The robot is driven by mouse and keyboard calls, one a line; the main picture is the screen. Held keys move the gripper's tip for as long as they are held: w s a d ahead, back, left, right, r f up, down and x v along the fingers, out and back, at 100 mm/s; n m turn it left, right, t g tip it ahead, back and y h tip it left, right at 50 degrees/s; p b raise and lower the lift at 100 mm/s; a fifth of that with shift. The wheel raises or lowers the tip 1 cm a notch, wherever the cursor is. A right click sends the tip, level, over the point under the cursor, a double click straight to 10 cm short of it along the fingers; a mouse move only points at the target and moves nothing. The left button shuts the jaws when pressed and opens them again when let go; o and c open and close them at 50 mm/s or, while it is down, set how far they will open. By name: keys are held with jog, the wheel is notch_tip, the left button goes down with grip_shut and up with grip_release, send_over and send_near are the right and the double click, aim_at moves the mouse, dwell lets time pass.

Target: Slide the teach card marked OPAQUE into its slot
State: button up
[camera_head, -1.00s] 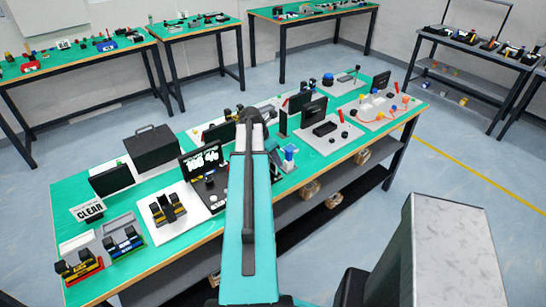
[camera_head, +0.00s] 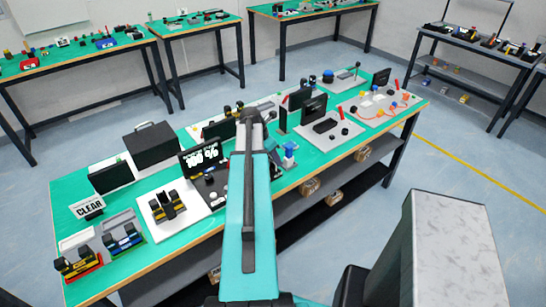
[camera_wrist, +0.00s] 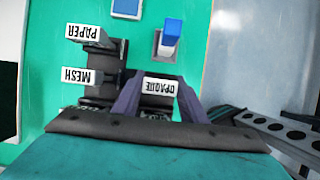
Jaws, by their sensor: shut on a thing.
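The white card marked OPAQUE (camera_wrist: 159,86) sits between the two dark fingers of my gripper (camera_wrist: 158,96) in the wrist view, its lettering upside down. My gripper is shut on it. To its left, cards marked PAPER (camera_wrist: 84,33) and MESH (camera_wrist: 80,77) stand at a dark holder (camera_wrist: 109,58), also reading upside down. An empty slot for the OPAQUE card cannot be made out clearly. The card's lower part is hidden by my gripper. In the head view my arm hides the gripper and the card.
A blue-topped block (camera_wrist: 170,36) stands just beyond the card. The bench edge runs along its right. In the head view, a CLEAR sign (camera_head: 89,207), a black box (camera_head: 152,145) and a screen (camera_head: 202,157) occupy the bench's left half.

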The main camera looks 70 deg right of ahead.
jog(key=o, duration=1.2)
jog(key=shift+r, duration=0.1)
jog(key=b+v, duration=0.3)
jog(key=v, duration=1)
jog(key=shift+r, duration=0.25)
jog(key=shift+a, duration=0.1)
